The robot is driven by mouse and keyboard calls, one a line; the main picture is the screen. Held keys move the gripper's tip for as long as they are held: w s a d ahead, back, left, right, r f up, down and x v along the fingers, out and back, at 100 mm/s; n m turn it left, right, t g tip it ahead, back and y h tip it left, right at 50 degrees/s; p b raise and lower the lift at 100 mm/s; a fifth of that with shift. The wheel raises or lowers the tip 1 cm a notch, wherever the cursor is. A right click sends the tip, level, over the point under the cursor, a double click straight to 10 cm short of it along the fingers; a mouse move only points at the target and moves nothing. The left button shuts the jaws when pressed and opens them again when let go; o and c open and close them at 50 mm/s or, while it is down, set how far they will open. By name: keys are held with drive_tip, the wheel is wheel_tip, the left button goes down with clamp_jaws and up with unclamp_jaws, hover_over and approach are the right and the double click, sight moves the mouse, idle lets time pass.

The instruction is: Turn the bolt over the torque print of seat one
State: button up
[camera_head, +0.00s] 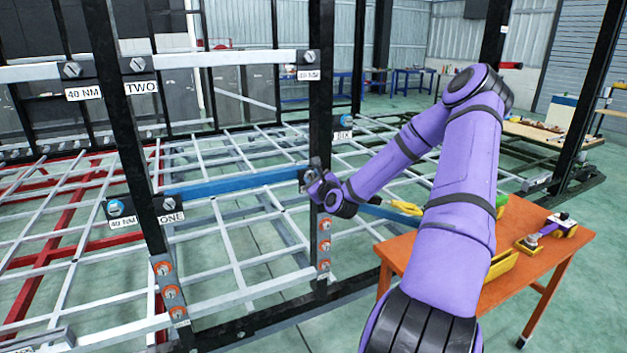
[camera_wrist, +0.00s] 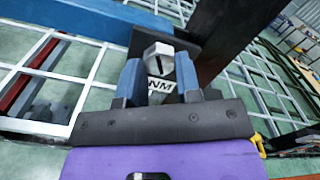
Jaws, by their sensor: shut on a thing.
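My gripper (camera_head: 318,184) is at the right post, at the right end of the blue beam (camera_head: 235,183). In the wrist view its two blue-grey fingers (camera_wrist: 159,72) close on both sides of a grey slotted bolt head (camera_wrist: 158,53). A white print reading "NM" (camera_wrist: 162,90) shows between the fingers, just under the bolt; its number is hidden. The "ONE" label (camera_head: 171,217) is on the left post at the beam's other end, with a grey bolt (camera_head: 168,204) above it.
A blue bolt (camera_head: 115,207) sits above another "40 NM" print on the left. The upper beam (camera_head: 230,57) has "TWO" (camera_head: 141,87) at its left end. Orange-ringed fittings (camera_head: 324,246) line the post below. An orange table (camera_head: 545,265) with tools stands on the right.

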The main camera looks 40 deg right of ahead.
drive_tip(key=shift+f, duration=0.15)
drive_tip(key=o, duration=0.9)
drive_tip(key=shift+s, duration=0.1)
drive_tip(key=v, duration=1)
drive_tip(key=shift+s+a, duration=0.15)
drive_tip(key=shift+s, duration=0.2)
